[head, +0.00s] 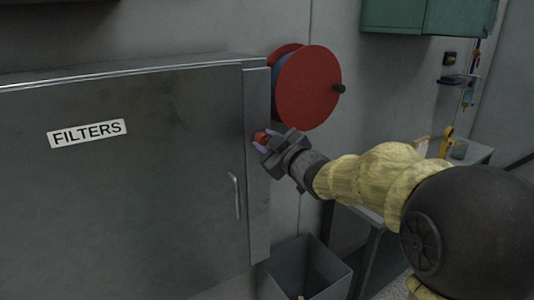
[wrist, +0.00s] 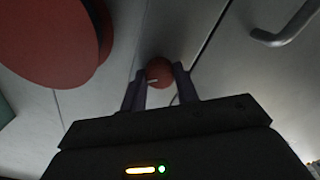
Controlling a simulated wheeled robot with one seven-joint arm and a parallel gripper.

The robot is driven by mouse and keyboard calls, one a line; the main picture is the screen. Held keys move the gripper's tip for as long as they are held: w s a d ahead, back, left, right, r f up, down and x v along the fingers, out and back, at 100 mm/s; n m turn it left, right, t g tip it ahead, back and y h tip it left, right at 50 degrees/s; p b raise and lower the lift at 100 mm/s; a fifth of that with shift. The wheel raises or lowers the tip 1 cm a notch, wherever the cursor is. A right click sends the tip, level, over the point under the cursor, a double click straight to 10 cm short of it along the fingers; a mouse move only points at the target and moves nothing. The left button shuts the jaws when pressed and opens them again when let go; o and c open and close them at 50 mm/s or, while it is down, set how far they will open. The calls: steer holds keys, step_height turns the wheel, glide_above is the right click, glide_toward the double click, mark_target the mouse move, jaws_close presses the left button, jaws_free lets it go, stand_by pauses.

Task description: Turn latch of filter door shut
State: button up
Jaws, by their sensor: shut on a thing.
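The filter door (head: 130,180) is a large grey metal panel with a "FILTERS" label (head: 87,133). It appears flush with its frame. The latch shows as a small red knob (head: 261,137) on the narrow strip right of the door; it also shows in the wrist view as a round red-brown knob (wrist: 159,72). My gripper (head: 266,143) is shut on this knob, with one finger on each side in the wrist view (wrist: 160,84). The fingers partly hide the knob in the head view. A metal door handle (head: 236,195) is left of and below the gripper.
A red hose reel (head: 308,88) stands out from the wall just above my gripper. An open grey bin (head: 308,268) is below. A table (head: 370,222) with small items is at right, and a green cabinet (head: 428,16) hangs at upper right.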

steer(key=n+b, duration=0.5)
steer(key=n, duration=0.1)
steer(key=shift+f+n, duration=0.15)
steer(key=shift+n, duration=0.15)
steer(key=n+b, duration=0.3)
steer(key=n, duration=0.1)
steer(key=shift+n, duration=0.4)
steer(key=shift+r, duration=0.2)
steer(key=o, duration=1)
steer(key=v, duration=1.7)
steer(key=shift+s+d, duration=0.15)
